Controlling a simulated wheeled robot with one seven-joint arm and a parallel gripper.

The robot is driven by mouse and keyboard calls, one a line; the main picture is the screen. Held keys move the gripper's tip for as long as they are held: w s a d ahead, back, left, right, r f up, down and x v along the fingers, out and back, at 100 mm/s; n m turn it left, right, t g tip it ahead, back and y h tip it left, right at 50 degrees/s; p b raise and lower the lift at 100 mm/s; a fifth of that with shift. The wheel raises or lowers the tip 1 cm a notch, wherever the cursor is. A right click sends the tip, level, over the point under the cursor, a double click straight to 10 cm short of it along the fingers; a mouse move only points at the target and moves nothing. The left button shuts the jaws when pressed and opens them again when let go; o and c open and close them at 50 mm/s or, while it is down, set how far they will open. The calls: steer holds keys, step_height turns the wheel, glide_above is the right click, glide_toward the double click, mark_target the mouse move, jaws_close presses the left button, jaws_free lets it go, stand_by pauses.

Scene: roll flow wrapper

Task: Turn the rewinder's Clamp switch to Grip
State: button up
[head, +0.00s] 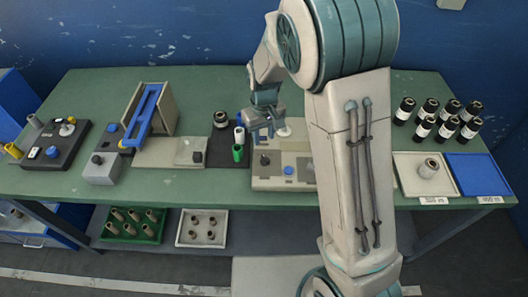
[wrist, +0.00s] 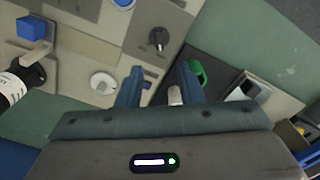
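The rewinder (head: 284,182) is a beige box on the green bench, with a blue button (head: 289,170) on its front. A small black rotary knob (head: 265,160) sits left of the button, and it also shows in the wrist view (wrist: 157,40). It looks like the Clamp switch, but its markings are too small to read. My gripper (head: 262,136) hangs above the rewinder's back left. In the wrist view my gripper (wrist: 160,85) is open, its two blue fingers apart from the knob. A pale grey piece (wrist: 174,95) shows between the fingers; I cannot tell whether it is touched.
Green (head: 238,153) and white (head: 239,133) spools stand on a black plate left of the rewinder. A white disc (wrist: 103,82) and a labelled black roll (wrist: 18,82) are near in the wrist view. Black bottles and white and blue trays (head: 478,172) are at right.

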mark_target(264, 156)
step_height(264, 156, down, 9)
steer(key=shift+f+p, duration=0.1)
steer(key=shift+p, duration=0.45)
jaws_close()
